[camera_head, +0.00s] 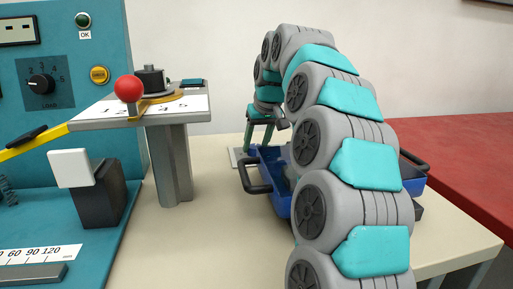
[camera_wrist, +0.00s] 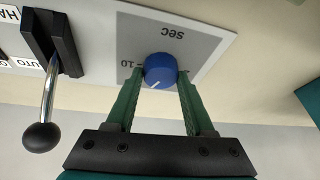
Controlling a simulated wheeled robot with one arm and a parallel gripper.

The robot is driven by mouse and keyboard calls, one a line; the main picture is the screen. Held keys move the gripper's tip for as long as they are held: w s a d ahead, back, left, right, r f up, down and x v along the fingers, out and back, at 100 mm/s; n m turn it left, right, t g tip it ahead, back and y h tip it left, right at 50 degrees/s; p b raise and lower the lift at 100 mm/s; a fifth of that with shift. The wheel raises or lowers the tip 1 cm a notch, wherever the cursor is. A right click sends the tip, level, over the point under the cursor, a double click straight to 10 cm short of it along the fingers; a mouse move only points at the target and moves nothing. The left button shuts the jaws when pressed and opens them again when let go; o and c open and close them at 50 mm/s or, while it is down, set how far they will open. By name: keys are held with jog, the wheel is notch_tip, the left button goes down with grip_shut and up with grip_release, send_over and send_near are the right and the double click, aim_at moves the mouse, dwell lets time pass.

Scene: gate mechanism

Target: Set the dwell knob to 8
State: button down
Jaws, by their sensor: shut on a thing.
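The blue dwell knob (camera_wrist: 160,69) sits on a grey scale plate (camera_wrist: 205,46) marked "sec", upside down in the wrist view. My gripper (camera_wrist: 161,74) has its two green fingers on either side of the knob, shut on it. A white pointer line on the knob points toward the lower left of the picture. A number that looks like 10 shows beside the left fingertip; other scale numbers are hidden or unreadable. In the head view, my gripper (camera_head: 258,137) reaches down behind the blue tray, and the knob is hidden there.
In the wrist view, a lever with a black ball (camera_wrist: 43,137) stands left of the knob, beside an "AUTO" label. In the head view, a blue tray (camera_head: 268,160) with black handles lies by my arm. A red ball handle (camera_head: 128,88) and teal panel (camera_head: 85,60) stand left.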

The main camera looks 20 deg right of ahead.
jog(key=shift+m+h+b, duration=0.5)
jog(key=shift+m+h, duration=0.1)
jog(key=shift+m, duration=0.9)
jog(key=shift+c, duration=1.4)
grip_release()
jog(key=v, duration=0.7)
jog(key=shift+s+r, duration=0.2)
jog(key=shift+r, duration=0.2)
jog(key=shift+a, duration=0.1)
